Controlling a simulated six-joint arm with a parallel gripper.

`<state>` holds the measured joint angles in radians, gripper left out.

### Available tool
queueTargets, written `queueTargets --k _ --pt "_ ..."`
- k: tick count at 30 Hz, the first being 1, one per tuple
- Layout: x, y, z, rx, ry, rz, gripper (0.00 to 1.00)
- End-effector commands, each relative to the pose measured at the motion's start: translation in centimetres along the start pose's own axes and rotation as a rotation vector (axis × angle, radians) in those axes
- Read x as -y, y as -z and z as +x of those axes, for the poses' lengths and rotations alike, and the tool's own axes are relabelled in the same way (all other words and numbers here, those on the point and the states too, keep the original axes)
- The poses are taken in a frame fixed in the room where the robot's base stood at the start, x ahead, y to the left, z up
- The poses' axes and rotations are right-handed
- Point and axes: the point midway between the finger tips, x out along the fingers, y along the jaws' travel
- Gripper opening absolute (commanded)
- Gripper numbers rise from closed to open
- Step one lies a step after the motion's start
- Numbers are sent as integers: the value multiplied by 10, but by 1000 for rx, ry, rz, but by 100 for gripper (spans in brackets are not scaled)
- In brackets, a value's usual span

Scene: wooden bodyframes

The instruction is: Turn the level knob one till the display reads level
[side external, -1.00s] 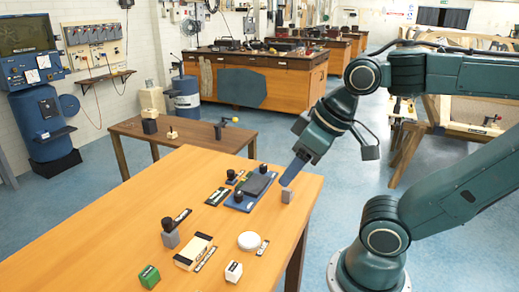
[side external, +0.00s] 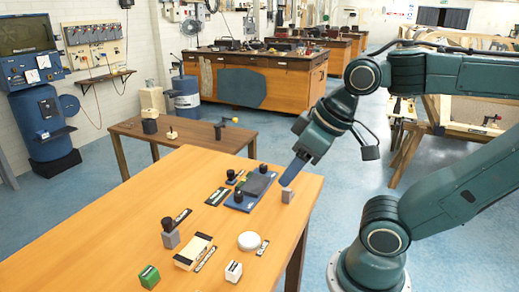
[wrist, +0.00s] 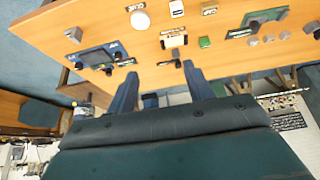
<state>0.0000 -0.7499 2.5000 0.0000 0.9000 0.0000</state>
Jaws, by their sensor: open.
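A blue panel (side external: 252,188) with a dark screen lies on the wooden table near its far right edge; it also shows at the left in the wrist view (wrist: 100,56). Black round knobs stand at it, one at the front corner (side external: 238,196) and one at the back (side external: 262,168). I cannot read the display or tell which knob is level knob one. My gripper (side external: 290,172) points down right of the panel, apart from its knobs. In the wrist view its two blue fingers (wrist: 161,80) are spread, with nothing between them.
A small grey block (side external: 288,195) stands just under my fingers in the side view; contact is unclear. A black knob on a grey block (side external: 169,233), a cream box (side external: 194,252), a white disc (side external: 249,241), a green cube (side external: 149,276) and a white cube (side external: 233,271) stand nearer.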

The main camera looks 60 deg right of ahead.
Motion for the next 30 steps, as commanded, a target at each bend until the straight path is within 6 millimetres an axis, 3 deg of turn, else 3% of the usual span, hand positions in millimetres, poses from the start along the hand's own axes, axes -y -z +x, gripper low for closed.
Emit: queueTargets --k 19,30 --pt "-2 5 0 8 -4 12 52" --pt "-18 49 14 89 -37 119 52"
